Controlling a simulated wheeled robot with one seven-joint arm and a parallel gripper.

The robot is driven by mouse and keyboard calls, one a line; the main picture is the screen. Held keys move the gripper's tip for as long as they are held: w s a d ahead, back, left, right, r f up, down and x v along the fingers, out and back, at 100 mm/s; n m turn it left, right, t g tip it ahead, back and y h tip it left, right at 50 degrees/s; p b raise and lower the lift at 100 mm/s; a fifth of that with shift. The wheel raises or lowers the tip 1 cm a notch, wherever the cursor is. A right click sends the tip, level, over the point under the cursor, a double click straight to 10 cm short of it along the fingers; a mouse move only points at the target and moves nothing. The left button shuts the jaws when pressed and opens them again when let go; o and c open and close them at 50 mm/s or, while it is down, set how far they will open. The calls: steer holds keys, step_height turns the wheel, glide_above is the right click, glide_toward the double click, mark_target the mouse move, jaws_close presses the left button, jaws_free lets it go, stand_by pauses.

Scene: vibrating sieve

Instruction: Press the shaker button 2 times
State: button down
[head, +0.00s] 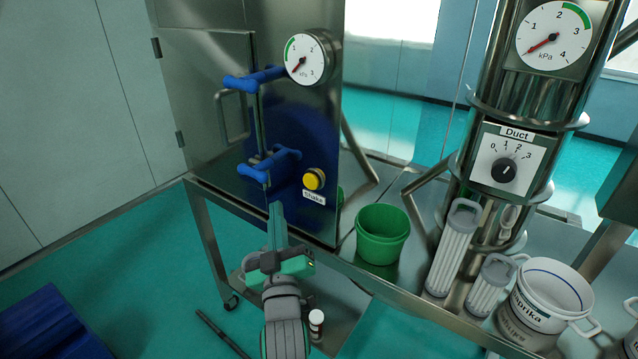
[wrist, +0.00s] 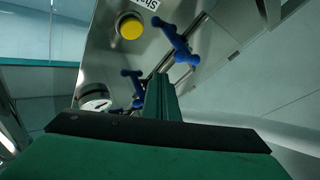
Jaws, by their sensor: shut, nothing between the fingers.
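The shaker button (head: 314,179) is a round yellow cap on the lower right of the steel cabinet's front, with a "Shake" label (head: 314,197) just under it. It also shows in the wrist view (wrist: 130,27), upper left of my fingers. My gripper (head: 277,215) is below and left of the button in the head view, pointing up toward the cabinet. In the wrist view its fingers (wrist: 161,92) are together with nothing between them. The fingertips are apart from the button.
Blue latch handles (head: 270,163) stick out left of the button. A pressure gauge (head: 309,58) is above. A duct dial (head: 505,169) is on the column.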

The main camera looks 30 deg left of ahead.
glide_toward(306, 180)
steer(key=shift+w+a+r, duration=0.35)
steer(key=shift+w+a, duration=0.1)
steer(key=shift+a, duration=0.25)
steer(key=shift+w+a+r, duration=0.3)
steer(key=shift+w+a, duration=0.15)
steer(key=shift+a, duration=0.2)
steer(key=shift+w+a+r, duration=0.35)
steer(key=shift+w+a, duration=0.1)
steer(key=shift+a, duration=0.25)
steer(key=shift+w, duration=0.1)
stand_by(0.8)
steer(key=shift+w, duration=0.3)
steer(key=shift+w+d, duration=0.1)
steer(key=shift+w, duration=0.75)
stand_by(1.1)
steer(key=shift+s, duration=0.1)
stand_by(0.3)
steer(key=shift+s, duration=1.1)
steer(key=shift+s, duration=0.15)
steer(key=shift+s+a, duration=0.15)
steer(key=shift+s, duration=1.05)
steer(key=shift+s+a, duration=0.15)
steer(key=shift+s, duration=1.05)
